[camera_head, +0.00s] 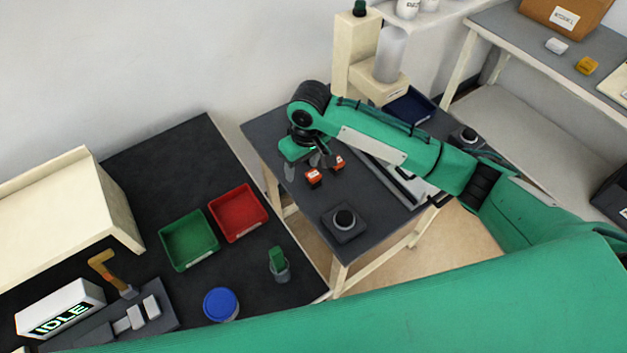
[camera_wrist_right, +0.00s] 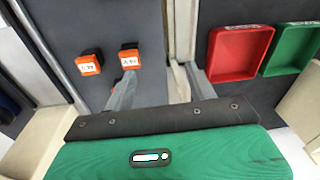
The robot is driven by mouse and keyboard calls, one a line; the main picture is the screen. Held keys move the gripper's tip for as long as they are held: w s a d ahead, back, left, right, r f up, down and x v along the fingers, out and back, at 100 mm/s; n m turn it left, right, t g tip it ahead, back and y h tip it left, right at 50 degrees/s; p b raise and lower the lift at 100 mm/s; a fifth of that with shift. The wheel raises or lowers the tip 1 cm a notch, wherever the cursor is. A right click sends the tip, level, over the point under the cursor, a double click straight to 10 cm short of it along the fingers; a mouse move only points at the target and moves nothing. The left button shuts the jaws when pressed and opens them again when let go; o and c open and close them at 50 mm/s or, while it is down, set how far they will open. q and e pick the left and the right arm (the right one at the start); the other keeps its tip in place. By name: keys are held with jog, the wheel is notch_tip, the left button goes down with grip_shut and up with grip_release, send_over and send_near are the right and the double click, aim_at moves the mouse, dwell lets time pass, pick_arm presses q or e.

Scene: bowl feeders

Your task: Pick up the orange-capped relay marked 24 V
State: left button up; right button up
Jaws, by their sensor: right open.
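Two orange-capped relays stand on the dark table. One (camera_wrist_right: 129,58) carries a small upside-down label that seems to read 24 V; it appears to be the left one in the head view (camera_head: 313,178). The other (camera_wrist_right: 88,64) has a label I cannot read surely; it is on the right in the head view (camera_head: 338,164). My right gripper (camera_head: 307,167) is open and empty close to the relays. In the wrist view its fingers (camera_wrist_right: 160,80) are spread, with the left fingertip just below the likely 24 V relay. My left gripper is not in view.
A cream feeder (camera_head: 357,50) and a dark blue bin (camera_head: 409,107) stand behind my right arm. A black button box (camera_head: 344,222) sits near the table's front. Red (camera_head: 238,211) and green (camera_head: 188,240) trays lie on the left bench, across a gap.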

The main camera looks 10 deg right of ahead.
aim_at(313, 174)
jog(key=w+d+r+m+h, duration=0.1)
jog(key=w+d+r, duration=0.2)
jog(key=w, duration=0.1)
notch_tip(313, 174, down, 9)
jog(key=shift+s+d+r+p, duration=0.1)
jog(key=shift+s+r+p, duration=0.1)
jog(key=shift+p, duration=0.55)
notch_tip(313, 174, down, 4)
jog(key=shift+d+f+p, duration=0.1)
jog(key=shift+d+p, duration=0.05)
jog(key=shift+p, duration=0.7)
jog(key=shift+w+f, duration=0.1)
jog(key=shift+f, duration=0.45)
jog(key=c, duration=1.1)
jog(key=shift+o, duration=0.2)
jog(key=shift+r, duration=0.1)
